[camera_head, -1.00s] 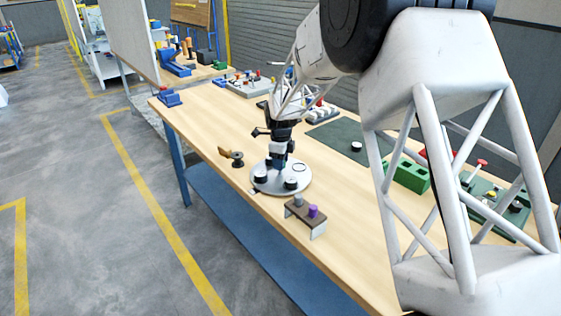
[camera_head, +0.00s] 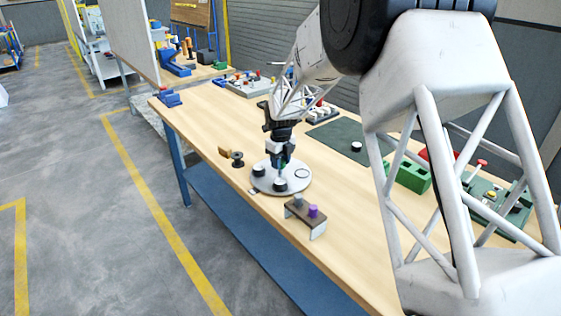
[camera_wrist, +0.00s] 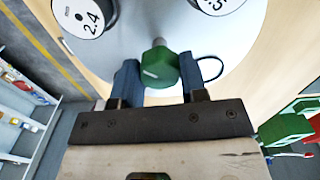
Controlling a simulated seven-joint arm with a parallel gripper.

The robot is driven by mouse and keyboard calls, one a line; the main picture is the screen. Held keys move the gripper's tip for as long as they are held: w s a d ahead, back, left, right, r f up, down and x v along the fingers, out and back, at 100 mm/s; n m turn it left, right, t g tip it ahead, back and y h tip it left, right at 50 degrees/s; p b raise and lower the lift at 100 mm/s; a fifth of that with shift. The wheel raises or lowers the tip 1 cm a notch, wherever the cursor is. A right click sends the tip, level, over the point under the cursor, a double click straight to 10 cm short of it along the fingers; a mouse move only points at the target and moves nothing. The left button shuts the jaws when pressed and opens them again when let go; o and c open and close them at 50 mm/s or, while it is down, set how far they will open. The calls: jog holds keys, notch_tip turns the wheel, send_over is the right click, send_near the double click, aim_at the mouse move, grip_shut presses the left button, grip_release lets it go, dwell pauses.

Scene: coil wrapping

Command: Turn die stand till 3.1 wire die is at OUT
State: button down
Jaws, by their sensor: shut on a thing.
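The die stand is a round light-grey plate (camera_head: 297,186) on the wooden bench. It carries black dies with white tops. In the wrist view one die (camera_wrist: 85,17) reads 2.4; another (camera_wrist: 218,4), cut by the top edge, shows only ".5" clearly. No 3.1 label is readable.
A brown bracket (camera_head: 304,211) with grey and purple pegs stands close in front of the plate. A black spool (camera_head: 237,159) sits to its left. A dark green mat (camera_head: 345,136) and green blocks (camera_head: 408,173) lie to the right.

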jog(key=shift+m, duration=1.7)
jog(key=shift+r+m, duration=0.1)
jog(key=shift+m, duration=0.6)
jog(key=c, duration=0.7)
grip_release()
jog(key=shift+o, duration=0.2)
jog(key=shift+r, duration=3.85)
